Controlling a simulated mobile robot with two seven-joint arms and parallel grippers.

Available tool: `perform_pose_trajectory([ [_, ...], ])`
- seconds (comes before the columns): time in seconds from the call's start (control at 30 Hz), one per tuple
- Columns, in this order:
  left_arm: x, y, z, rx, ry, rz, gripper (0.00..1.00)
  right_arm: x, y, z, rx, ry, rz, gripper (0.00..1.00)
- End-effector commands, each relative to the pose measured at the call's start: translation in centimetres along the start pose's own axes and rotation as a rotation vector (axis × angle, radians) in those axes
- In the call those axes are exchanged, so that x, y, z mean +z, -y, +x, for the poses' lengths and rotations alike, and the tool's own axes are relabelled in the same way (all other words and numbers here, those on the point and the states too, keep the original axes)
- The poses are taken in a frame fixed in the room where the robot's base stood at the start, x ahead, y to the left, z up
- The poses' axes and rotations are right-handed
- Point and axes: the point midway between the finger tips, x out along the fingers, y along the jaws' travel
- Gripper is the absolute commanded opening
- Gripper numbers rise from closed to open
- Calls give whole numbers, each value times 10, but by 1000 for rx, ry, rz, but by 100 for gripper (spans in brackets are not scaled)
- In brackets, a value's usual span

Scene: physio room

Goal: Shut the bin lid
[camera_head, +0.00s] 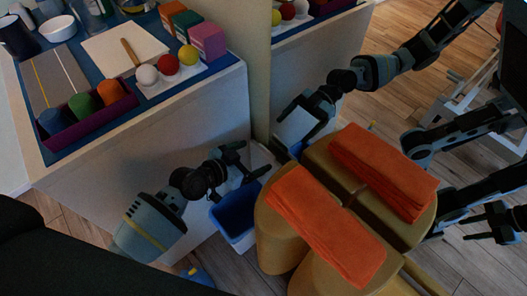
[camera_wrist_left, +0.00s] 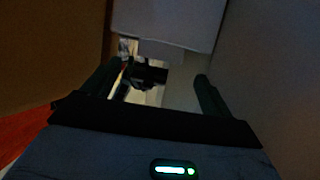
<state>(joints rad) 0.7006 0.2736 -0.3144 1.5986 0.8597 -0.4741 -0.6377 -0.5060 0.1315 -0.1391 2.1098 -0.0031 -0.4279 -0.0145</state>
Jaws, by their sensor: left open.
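The bin (camera_head: 236,218) stands on the floor beside the white counter, with a blue inside and a pale outer wall. Its top is open, and a pale panel that looks like the raised lid (camera_head: 261,156) stands behind it, partly hidden by my gripper. My left gripper (camera_head: 247,160) is open and empty, its fingers over the back of the bin close to this panel. I cannot tell whether they touch. In the left wrist view both open fingers (camera_wrist_left: 156,88) show with nothing between them; that view is dark. My right gripper is not directly in view.
The counter (camera_head: 165,125) bears balls, blocks and trays. A stool with an orange towel (camera_head: 325,225) stands close right of the bin. A large mirror seems to fill the right side, repeating the stool and my arms. A dark surface (camera_head: 70,250) fills the lower left.

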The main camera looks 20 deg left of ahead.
Motion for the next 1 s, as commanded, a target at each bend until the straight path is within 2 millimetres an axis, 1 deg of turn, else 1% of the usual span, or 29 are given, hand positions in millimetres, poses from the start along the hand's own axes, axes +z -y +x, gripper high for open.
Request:
perform_pose_trajectory([
  [0.03, 1, 0, 10, 0, -1, -4, 85, 4, 0, 2, -1, 6, 1, 32],
  [0.1, 1, 0, 21, 0, 0, -3, 85, 7, 0, 4, -1, 10, 1, 32],
  [0.3, 1, 0, 43, -1, 0, -2, 85, 12, -3, 8, 2, 17, 1, 32],
  [0.43, 1, 0, 50, 0, 1, -1, 85, 12, -4, 9, 4, 19, 1, 32],
  [0.7, 0, 0, 50, -1, 0, -1, 85, 10, -4, 9, 4, 14, 0, 32],
  [0.77, 0, 0, 50, -1, 0, -1, 79, 10, -4, 10, 4, 13, 0, 32],
  [1.0, 1, 0, 50, -1, 1, -1, 48, 6, -5, 12, 5, 4, -1, 32],
])
